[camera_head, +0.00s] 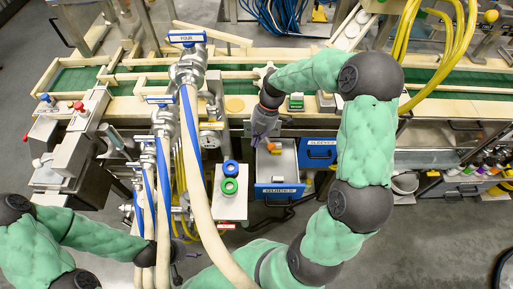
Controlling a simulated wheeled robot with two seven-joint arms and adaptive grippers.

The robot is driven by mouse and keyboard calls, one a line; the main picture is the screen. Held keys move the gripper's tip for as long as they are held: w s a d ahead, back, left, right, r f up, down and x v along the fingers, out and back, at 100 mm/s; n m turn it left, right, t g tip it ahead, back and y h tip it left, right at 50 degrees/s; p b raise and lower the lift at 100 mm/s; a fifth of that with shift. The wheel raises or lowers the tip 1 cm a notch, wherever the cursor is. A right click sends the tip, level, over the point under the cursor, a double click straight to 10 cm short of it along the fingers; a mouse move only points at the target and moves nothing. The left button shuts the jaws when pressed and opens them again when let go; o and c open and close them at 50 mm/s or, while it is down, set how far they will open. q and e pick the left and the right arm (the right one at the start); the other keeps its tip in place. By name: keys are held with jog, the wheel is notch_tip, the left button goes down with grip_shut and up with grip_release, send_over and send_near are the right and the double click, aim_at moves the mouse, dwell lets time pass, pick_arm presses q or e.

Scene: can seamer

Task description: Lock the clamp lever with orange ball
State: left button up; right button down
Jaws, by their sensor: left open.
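A small orange piece (275,148) shows beside the fingertips of my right gripper (264,141), above the open drawer. It may be the ball of the clamp lever; the lever itself and its position cannot be made out. My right gripper points down at the front edge of the bench, and whether it touches the orange piece or grips anything is unclear. My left gripper (178,268) is open, low in the picture, partly hidden behind the pale hoses. An orange-yellow ball (491,15) also shows at the far upper right.
Pale hoses and blue-handled valves (188,38) stand between my arms. A green conveyor (75,80) runs across the bench. An open blue-fronted drawer (279,190) and a stand with blue and green rings (231,207) are in front. Yellow hoses (430,95) hang at right.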

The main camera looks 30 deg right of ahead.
jog(key=v, duration=0.4)
jog(key=shift+r, duration=0.2)
dwell(0.4)
